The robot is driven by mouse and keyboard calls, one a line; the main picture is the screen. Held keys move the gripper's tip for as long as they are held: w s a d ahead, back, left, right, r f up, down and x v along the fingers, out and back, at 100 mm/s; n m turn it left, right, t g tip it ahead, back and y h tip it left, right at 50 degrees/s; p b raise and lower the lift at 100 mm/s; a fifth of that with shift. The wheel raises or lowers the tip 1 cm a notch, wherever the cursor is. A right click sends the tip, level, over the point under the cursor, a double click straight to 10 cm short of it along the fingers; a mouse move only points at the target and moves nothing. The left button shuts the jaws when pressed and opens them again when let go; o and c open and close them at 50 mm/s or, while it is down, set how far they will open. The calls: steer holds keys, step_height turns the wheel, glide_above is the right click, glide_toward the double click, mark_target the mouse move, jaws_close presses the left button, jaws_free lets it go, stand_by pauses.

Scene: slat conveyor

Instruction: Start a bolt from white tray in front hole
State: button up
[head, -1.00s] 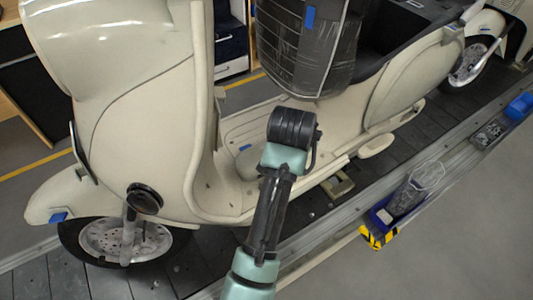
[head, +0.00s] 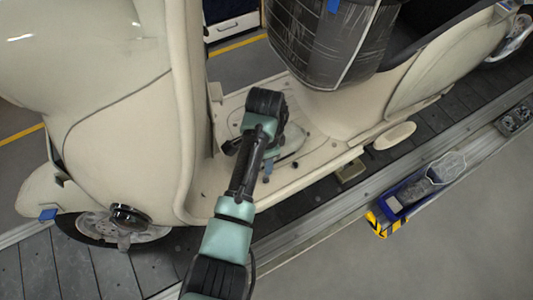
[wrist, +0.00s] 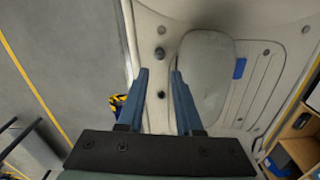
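My gripper (wrist: 160,72) shows two blue fingers standing apart, with nothing seen held between them. In the head view my gripper (head: 281,170) points down over the cream scooter's footboard (head: 316,160). In the wrist view, dark round spots lie on the footboard's edge strip: one (wrist: 161,95) appears between the fingers and another (wrist: 160,54) just beyond the tips. I cannot tell whether they are holes or bolts. No white tray can be made out clearly, and no loose bolt is seen.
A pale rounded panel (wrist: 205,80) lies on the footboard, with blue tape (wrist: 239,68) beside it. The scooter's leg shield (head: 182,120) and wrapped seat area (head: 328,40) flank the arm.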

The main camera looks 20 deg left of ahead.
step_height(320, 180, down, 3)
steer(key=m+b, duration=0.5)
steer(key=shift+s, duration=0.1)
steer(key=m+b, duration=0.1)
steer(key=f+m+b, duration=0.1)
steer(key=m, duration=0.1)
steer(key=shift+b, duration=0.3)
steer(key=shift+r, duration=0.1)
steer(key=shift+r+n, duration=0.1)
steer(key=shift+n, duration=0.4)
steer(key=n+b, duration=0.1)
steer(key=n, duration=0.2)
steer(key=shift+n, duration=0.4)
steer(key=n+b, duration=0.1)
steer(key=n, duration=0.2)
steer(key=shift+n, duration=0.4)
steer(key=shift+f+n+b, duration=0.2)
steer(key=shift+n+b, duration=0.3)
steer(key=shift+n, duration=0.1)
steer(key=shift+f+b, duration=0.5)
steer(key=shift+f, duration=1.2)
